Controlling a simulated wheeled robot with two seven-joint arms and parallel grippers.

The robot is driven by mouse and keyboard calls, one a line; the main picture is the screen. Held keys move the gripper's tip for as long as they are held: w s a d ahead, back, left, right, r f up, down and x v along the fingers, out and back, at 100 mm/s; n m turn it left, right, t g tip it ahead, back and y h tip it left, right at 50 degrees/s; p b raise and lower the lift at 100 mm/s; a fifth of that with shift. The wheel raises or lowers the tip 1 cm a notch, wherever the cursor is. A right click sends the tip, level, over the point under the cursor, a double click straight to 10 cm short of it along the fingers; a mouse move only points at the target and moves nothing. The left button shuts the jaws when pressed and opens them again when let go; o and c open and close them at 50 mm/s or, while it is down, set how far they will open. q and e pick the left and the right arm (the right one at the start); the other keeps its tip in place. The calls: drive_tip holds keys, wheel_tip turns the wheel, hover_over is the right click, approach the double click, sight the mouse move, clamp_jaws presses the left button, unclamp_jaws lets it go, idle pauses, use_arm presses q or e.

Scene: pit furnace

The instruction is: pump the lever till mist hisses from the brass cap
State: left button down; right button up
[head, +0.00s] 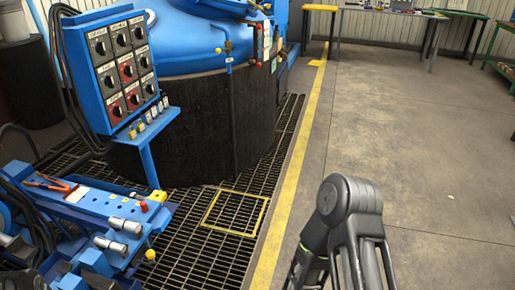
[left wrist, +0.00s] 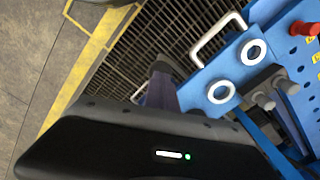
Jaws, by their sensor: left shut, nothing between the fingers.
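I cannot clearly pick out the pump lever or the brass cap. The left wrist view shows part of blue equipment (left wrist: 245,68) with two white rings (left wrist: 221,92), a pale metal handle (left wrist: 217,38) and a red knob (left wrist: 306,29). My left gripper (left wrist: 161,80) is shut and empty, over the grating beside this equipment. My right gripper is not in view.
A blue control panel (head: 101,30) with rotary switches stands before a large blue vessel (head: 190,40) on a black base (head: 195,120). Floor grating (head: 190,250) ends at a yellow line (head: 290,190). Open concrete floor (head: 430,140) lies right, with worktables (head: 390,12) behind.

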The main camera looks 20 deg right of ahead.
use_arm(q)
wheel_tip(320, 180, down, 11)
drive_tip(key=s+d+b, duration=0.1)
drive_tip(key=d+b, duration=0.1)
drive_tip(key=b, duration=0.6)
drive_tip(key=shift+s, duration=0.3)
drive_tip(key=shift+d+r, duration=0.1)
drive_tip(key=shift+r, duration=0.15)
drive_tip(key=r+p, duration=0.2)
drive_tip(key=r, duration=0.1)
drive_tip(key=w+a+r+p, duration=0.1)
drive_tip(key=r+p, duration=0.2)
drive_tip(key=r, duration=0.1)
drive_tip(key=a+r+p, duration=0.1)
drive_tip(key=r+p, duration=0.2)
drive_tip(key=shift+w+a+r, duration=0.1)
drive_tip(key=shift+w+r, duration=0.15)
drive_tip(key=shift+r, duration=0.1)
drive_tip(key=shift+f, duration=0.2)
